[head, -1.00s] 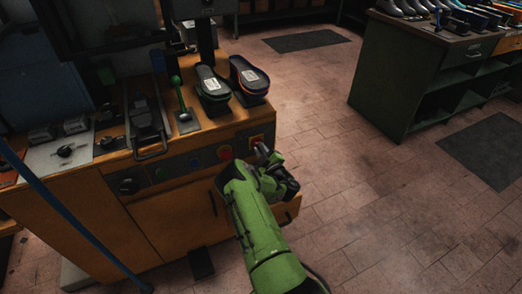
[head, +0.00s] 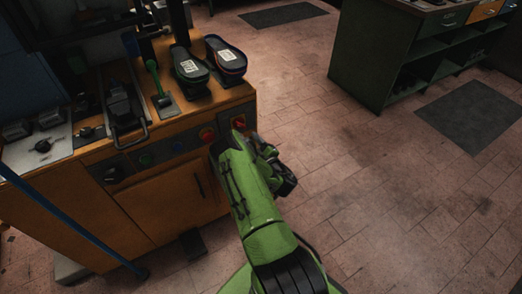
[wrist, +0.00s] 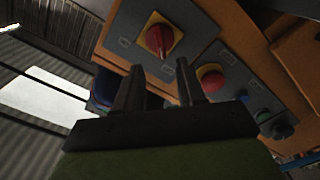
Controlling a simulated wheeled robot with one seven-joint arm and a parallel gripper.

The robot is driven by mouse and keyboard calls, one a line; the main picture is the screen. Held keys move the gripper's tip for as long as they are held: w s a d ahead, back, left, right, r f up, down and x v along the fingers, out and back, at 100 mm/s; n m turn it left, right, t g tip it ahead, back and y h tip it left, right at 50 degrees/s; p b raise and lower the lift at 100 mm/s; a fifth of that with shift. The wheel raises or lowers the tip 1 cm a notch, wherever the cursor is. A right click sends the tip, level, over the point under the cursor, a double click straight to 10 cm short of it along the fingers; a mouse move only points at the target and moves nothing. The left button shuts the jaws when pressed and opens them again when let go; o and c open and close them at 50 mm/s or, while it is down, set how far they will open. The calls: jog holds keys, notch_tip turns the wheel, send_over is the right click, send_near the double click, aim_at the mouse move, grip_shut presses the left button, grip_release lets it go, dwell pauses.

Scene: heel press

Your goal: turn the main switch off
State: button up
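The main switch (head: 238,122) is a red rotary knob on a yellow plate, at the right end of the press's front panel. In the wrist view the main switch (wrist: 160,40) is near, its red handle lying roughly up and down in the picture. My gripper (head: 262,147) is to the right of the panel in the head view, its fingertips hard to make out. In the wrist view my gripper (wrist: 160,66) has its two dark fingers apart with nothing between them. The knob shows just beyond the fingertips, and I see no contact.
A red button (wrist: 210,77) sits beside the switch, followed by blue (head: 178,147) and green (head: 146,160) buttons and a black knob (head: 112,174). Two shoe-shaped pieces (head: 226,56) stand on the orange bench top. The floor (head: 370,190) at right is clear.

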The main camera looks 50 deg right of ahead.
jog(key=p+v, duration=0.7)
jog(key=p, duration=0.7)
jog(key=shift+s+p, duration=0.35)
jog(key=shift+s, duration=0.05)
jog(key=shift+a, duration=0.15)
